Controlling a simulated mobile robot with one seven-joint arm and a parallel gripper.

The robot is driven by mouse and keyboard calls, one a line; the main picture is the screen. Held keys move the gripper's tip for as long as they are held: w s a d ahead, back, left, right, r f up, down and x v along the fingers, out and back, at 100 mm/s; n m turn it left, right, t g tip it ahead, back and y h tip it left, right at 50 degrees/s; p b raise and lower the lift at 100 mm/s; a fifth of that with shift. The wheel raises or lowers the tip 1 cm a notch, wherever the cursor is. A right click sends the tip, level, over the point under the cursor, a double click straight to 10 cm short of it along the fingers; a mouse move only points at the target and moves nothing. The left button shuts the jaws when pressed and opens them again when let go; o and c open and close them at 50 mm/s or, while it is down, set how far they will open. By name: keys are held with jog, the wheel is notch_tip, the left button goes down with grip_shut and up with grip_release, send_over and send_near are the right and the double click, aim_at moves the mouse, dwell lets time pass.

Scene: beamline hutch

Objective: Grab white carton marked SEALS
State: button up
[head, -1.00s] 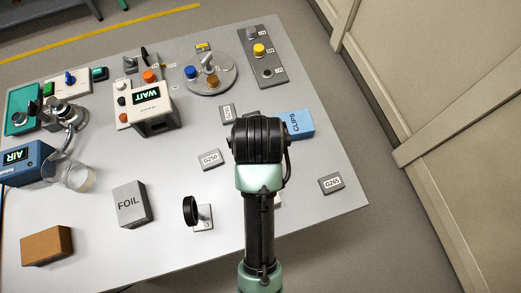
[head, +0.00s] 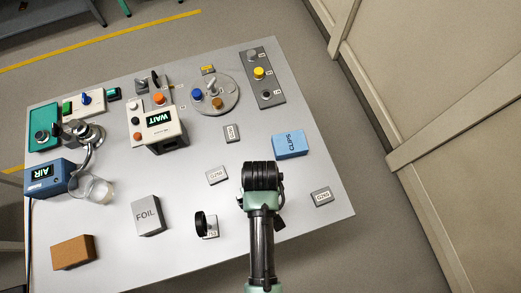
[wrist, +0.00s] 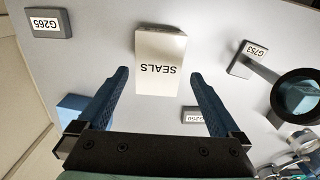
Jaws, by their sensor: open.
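The white carton marked SEALS (wrist: 160,52) stands on the grey table in the wrist view, its lettering upside down there. My gripper (wrist: 160,75) is open, with its two blue fingers spread to either side of the carton's near end in the picture. The fingertips look apart from the carton, and nothing is held. I cannot tell the height of the fingers over the table. In the head view my arm hides the carton and the fingers.
A G265 block (head: 322,197) lies right of my arm, a G250 block (head: 217,176) left. A blue CLIPS box (head: 290,144) lies beyond. A grey FOIL box (head: 147,215) stands farther left.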

jog(key=shift+w+a+f+p, duration=0.1)
jog(key=shift+w+f+p, duration=0.15)
jog(key=shift+f, duration=1.15)
jog(key=shift+w+f+p, duration=0.1)
jog(key=shift+w+f, duration=0.15)
jog(key=shift+f, duration=1.15)
jog(key=c, duration=1.1)
jog(key=shift+c, duration=0.2)
jog(key=shift+r, duration=0.15)
